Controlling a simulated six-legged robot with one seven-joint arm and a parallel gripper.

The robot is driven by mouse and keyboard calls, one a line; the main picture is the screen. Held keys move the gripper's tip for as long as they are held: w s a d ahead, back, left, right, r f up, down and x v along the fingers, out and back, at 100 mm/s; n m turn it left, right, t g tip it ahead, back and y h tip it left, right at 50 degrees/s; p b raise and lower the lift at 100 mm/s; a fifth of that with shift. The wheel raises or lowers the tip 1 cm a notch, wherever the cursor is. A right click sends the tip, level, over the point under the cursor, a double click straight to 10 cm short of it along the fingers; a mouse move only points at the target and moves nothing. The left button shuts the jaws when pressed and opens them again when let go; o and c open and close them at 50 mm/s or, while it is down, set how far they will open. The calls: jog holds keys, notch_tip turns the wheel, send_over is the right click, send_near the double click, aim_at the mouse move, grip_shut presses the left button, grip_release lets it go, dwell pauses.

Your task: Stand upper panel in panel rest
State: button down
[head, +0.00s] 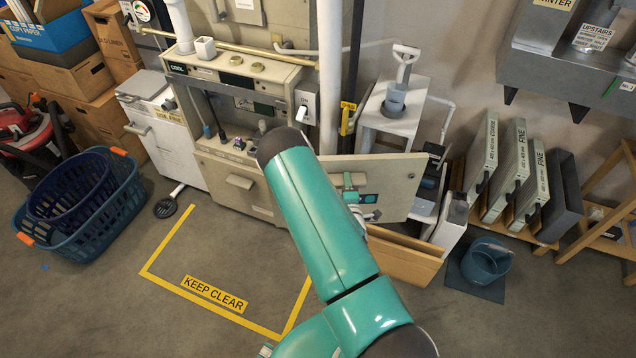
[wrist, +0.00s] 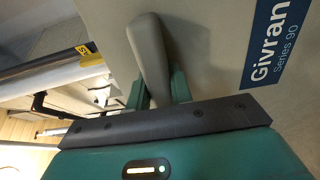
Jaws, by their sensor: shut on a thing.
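The upper panel (head: 402,178) is a flat beige sheet, held up and tilted in front of the white pipe, right of the furnace, in the head view. In the wrist view the panel (wrist: 222,45) shows a grey bar handle (wrist: 150,60) and a blue "Givran Series 90" label. My gripper (wrist: 160,92) is shut on that handle. In the head view my arm hides part of the panel, and the gripper (head: 350,184) shows only in part. A wooden trough (head: 408,266), which looks like the panel rest, is on the floor below the panel. Its left end is hidden by my arm.
The furnace (head: 235,180) has an open upper front with controls showing. A taped "KEEP CLEAR" floor area (head: 212,293) lies before it. A blue bucket (head: 486,262) and several upright filters (head: 515,170) stand right of the trough. Laundry baskets (head: 85,205) stand at left.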

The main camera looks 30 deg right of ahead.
aim_at(384, 179)
jog(key=s+d+f+h, duration=0.1)
jog(key=s+d, duration=0.1)
jog(key=d, duration=0.1)
jog(key=s+d+f+m+g+h, duration=0.1)
jog(key=s+d, duration=0.1)
jog(key=d, duration=0.2)
jog(key=s+d+f+m+h, duration=0.1)
jog(key=d, duration=0.3)
jog(key=shift+s+g, duration=0.4)
jog(key=s+d+f+m+g+h, duration=0.2)
jog(key=s+d+m+h, duration=0.1)
jog(key=s+d, duration=0.4)
jog(key=shift+s+d+f+g, duration=0.3)
jog(key=shift+s+d+f, duration=0.1)
jog(key=shift+d, duration=0.75)
jog(key=shift+f, duration=1.6)
